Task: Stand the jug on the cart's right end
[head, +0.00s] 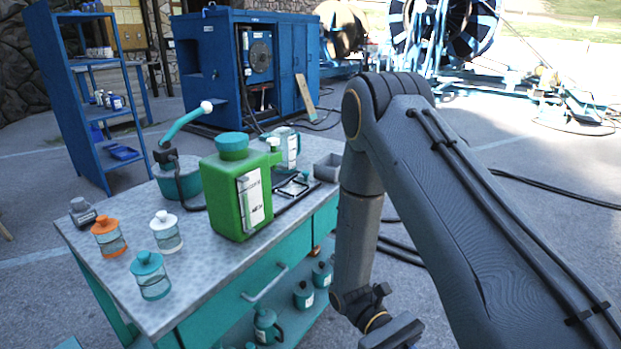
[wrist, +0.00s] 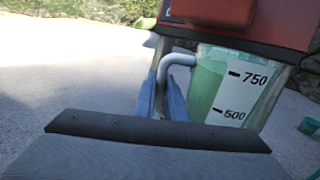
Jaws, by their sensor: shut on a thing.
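The jug (wrist: 220,85) is clear with a green tint and shows 750 and 500 marks on a white scale in the wrist view. Its pale grey handle (wrist: 178,62) is on its left side. My gripper (wrist: 163,85) is shut on this handle with its two blue fingers. The jug looks upright. Its lower part is cut off or hidden behind my dark wrist part. A red body (wrist: 285,22) on metal legs is behind and above the jug; I cannot tell whether it is the cart. In the head view my fingers and the held jug are out of frame.
A teal bench (head: 240,262) stands left of my arm, with a green canister (head: 237,190), several lidded jars and a grey box (head: 328,168) on top. Blue shelves (head: 95,90) and a blue cabinet (head: 245,60) stand behind. Cables (head: 550,192) lie on the floor at right.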

